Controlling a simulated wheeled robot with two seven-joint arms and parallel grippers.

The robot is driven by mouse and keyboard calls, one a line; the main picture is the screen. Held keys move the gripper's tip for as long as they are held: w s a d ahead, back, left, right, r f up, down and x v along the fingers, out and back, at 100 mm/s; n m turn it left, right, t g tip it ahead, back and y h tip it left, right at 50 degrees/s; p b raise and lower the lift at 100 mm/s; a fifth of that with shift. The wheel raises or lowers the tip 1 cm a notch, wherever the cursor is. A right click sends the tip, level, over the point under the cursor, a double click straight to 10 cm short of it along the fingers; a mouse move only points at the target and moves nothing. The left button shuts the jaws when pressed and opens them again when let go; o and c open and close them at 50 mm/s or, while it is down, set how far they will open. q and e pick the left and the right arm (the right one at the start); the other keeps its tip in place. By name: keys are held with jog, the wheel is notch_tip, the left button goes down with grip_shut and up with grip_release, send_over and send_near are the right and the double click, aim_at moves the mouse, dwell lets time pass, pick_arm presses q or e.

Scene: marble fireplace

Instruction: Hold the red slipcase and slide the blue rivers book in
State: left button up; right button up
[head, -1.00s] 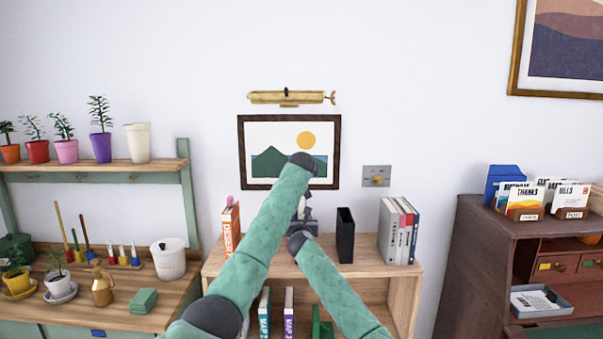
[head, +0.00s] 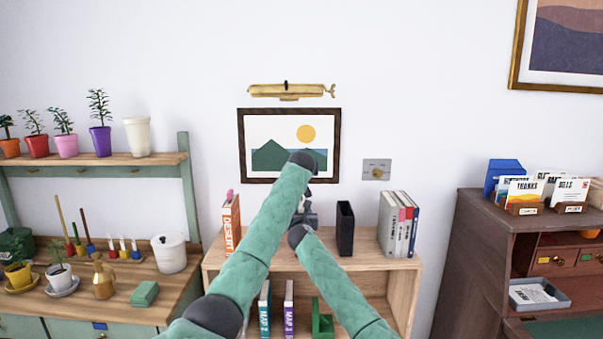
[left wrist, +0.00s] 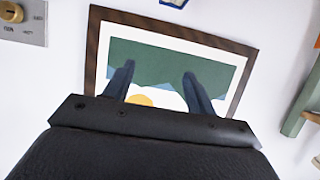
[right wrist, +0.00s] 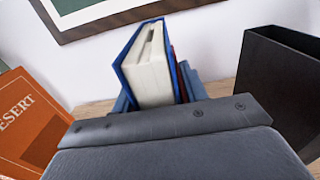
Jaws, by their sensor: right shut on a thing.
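The blue book (right wrist: 148,72), with pale page edges, stands upright between the fingers of my right gripper (right wrist: 155,88) in the right wrist view. My right gripper is shut on it. A dark red strip (right wrist: 178,76), possibly the red slipcase, shows just right of the book; most of it is hidden, and I cannot tell whether the two touch. My left gripper (left wrist: 158,78) is open and empty, its fingers apart before the framed picture. In the head view my forearms hide most of both grippers and the book.
The wooden bookcase (head: 376,280) carries an orange DESERT book (head: 231,224) on the left, a black holder (head: 345,229) right of centre and several books (head: 397,225) at right. The framed picture (head: 262,135) hangs close behind. Bare top shows between holder and right-hand books.

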pick_arm(q)
jog(key=v, duration=1.2)
pick_arm(e)
jog(key=o, duration=1.1)
jog(key=shift+o, duration=0.2)
